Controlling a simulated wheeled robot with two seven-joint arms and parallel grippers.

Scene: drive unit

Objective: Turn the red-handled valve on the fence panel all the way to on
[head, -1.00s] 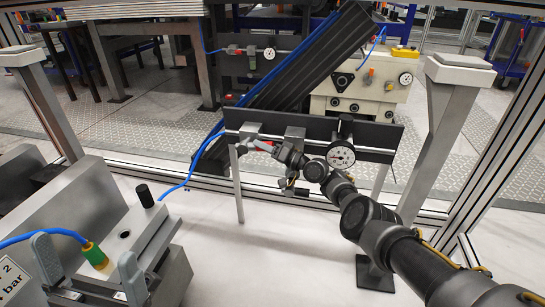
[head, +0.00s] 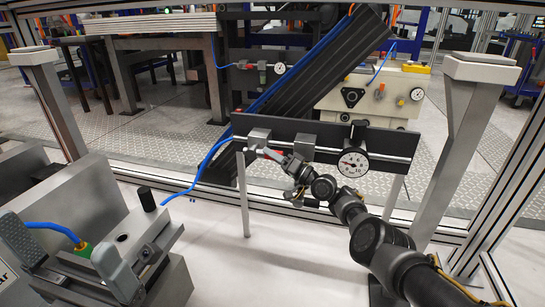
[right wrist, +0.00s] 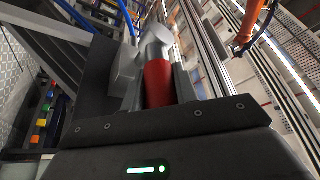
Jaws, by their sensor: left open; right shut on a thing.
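The fence panel is a dark bar (head: 395,143) on metal legs, carrying a pipe, grey blocks and a round white gauge (head: 352,163). The valve's red handle (head: 271,153) is below the left grey block (head: 258,137), slanting down to the right. My right gripper (head: 283,158) is shut on this handle. In the right wrist view the red handle (right wrist: 158,83) is between the jaws, and a pale grey valve part (right wrist: 155,40) is beyond it. The gripper covers the handle's far end in the head view. My left gripper is not in view.
A grey metal fixture (head: 125,235) with clamps and a green-ended blue hose (head: 83,247) stands at the lower left. A metal post (head: 455,130) stands right of the panel.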

